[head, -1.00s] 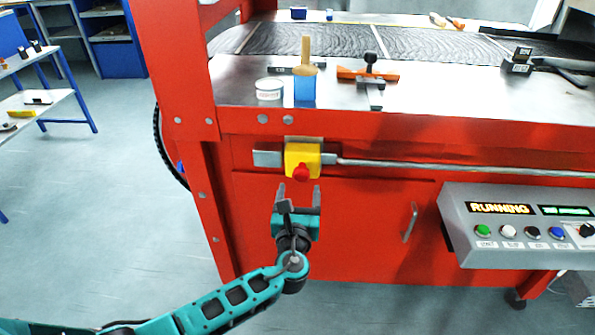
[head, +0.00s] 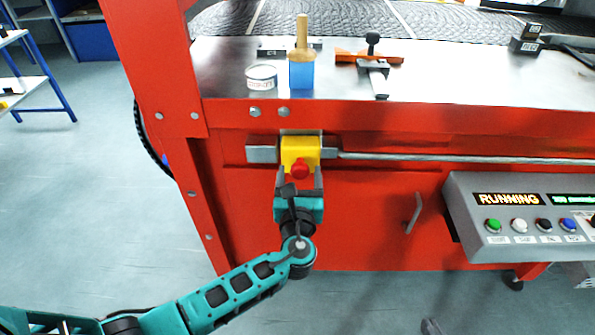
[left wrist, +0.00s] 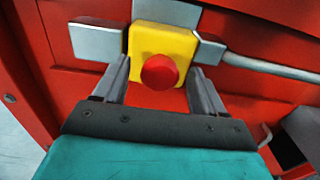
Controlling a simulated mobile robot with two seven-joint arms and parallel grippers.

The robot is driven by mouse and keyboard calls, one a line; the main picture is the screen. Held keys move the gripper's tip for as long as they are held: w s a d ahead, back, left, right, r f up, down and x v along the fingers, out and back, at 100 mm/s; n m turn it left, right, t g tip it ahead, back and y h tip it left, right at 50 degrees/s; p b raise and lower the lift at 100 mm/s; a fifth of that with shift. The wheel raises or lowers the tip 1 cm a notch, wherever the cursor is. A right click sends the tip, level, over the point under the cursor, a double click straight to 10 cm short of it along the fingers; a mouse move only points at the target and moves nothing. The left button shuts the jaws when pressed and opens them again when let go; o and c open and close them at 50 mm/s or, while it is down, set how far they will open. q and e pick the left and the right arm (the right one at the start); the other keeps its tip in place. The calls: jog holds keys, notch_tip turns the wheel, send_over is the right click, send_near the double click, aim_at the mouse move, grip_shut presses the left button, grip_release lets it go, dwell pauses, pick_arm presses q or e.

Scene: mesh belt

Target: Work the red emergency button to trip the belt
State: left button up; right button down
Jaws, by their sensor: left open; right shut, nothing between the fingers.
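The red emergency button (head: 299,170) sticks out of a yellow box (head: 301,145) on the front of the red belt frame. In the left wrist view the button (left wrist: 160,72) and its yellow box (left wrist: 163,42) lie between my fingers. My left gripper (head: 300,180) is open, with a finger on either side just below the button. It also shows in the left wrist view (left wrist: 160,80). I cannot tell whether anything touches the button.
The control panel (head: 520,215) at right has a display reading RUNNING (head: 508,199). A grey rod (head: 450,158) runs right from the box. On the steel top stand a white tub (head: 261,77), a blue-based brush (head: 302,72) and an orange-handled tool (head: 370,60). A door handle (head: 413,213) sticks out.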

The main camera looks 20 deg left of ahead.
pick_arm(q)
jog(key=shift+c, duration=0.4)
grip_shut()
dwell(0.4)
